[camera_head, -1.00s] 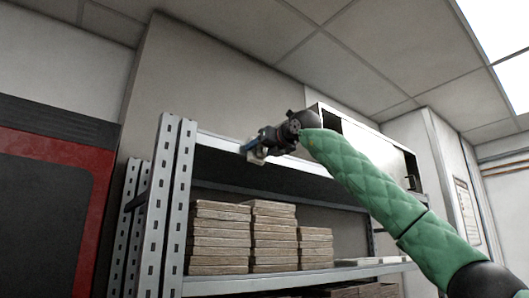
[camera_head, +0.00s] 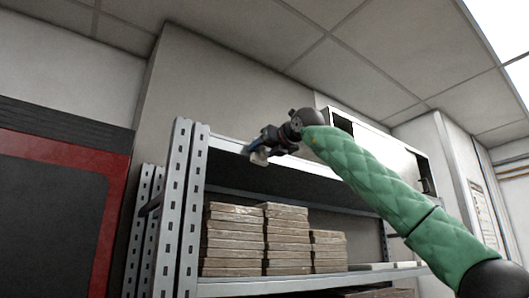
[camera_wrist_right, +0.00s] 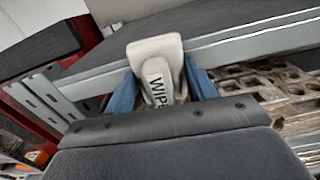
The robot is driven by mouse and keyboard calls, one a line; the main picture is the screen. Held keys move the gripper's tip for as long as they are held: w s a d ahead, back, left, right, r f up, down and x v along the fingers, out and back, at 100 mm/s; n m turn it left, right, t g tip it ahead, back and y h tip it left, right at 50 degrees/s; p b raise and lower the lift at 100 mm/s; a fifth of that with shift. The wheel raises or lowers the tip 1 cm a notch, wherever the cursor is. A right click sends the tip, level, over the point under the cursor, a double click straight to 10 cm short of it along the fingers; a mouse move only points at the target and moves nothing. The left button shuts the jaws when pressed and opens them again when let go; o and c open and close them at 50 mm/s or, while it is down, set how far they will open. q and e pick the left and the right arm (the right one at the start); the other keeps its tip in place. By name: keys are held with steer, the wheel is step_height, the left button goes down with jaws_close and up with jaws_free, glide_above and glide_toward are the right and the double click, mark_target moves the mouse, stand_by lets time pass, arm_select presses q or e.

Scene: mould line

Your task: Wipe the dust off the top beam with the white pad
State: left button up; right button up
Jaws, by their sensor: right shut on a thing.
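The top beam (camera_head: 226,146) is the pale metal bar along the upper front of the shelf rack. It also crosses the wrist view (camera_wrist_right: 254,37). My right gripper (camera_head: 264,148) is at the beam, near its left end. Its blue fingers (camera_wrist_right: 160,90) are shut on the white pad (camera_wrist_right: 154,48), a pale block with dark lettering, partly hidden between them. The pad (camera_head: 259,157) is in front of or against the beam; I cannot tell if it touches. I cannot make out dust on the beam. My left gripper is not in view.
A perforated upright post (camera_head: 190,215) stands at the rack's left end. Stacks of brown slabs (camera_head: 235,240) sit on the shelf (camera_head: 300,283) below. A red and dark machine (camera_head: 55,190) stands at left. A white cabinet (camera_head: 385,150) is behind my arm.

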steer(key=shift+s+d+f, duration=0.15)
steer(key=shift+s+d, duration=0.1)
steer(key=shift+s, duration=0.05)
steer(key=b+v, duration=0.1)
steer(key=v, duration=0.1)
steer(key=b+v, duration=0.1)
steer(key=v, duration=0.1)
steer(key=shift+s+d+r+b, duration=0.2)
steer(key=shift+s+d+b, duration=0.1)
steer(key=shift+b, duration=0.1)
steer(key=b+v, duration=0.1)
steer(key=v, duration=0.1)
steer(key=shift+s+d+b, duration=0.25)
steer(key=shift+s+b, duration=0.05)
steer(key=shift+w, duration=0.1)
stand_by(0.4)
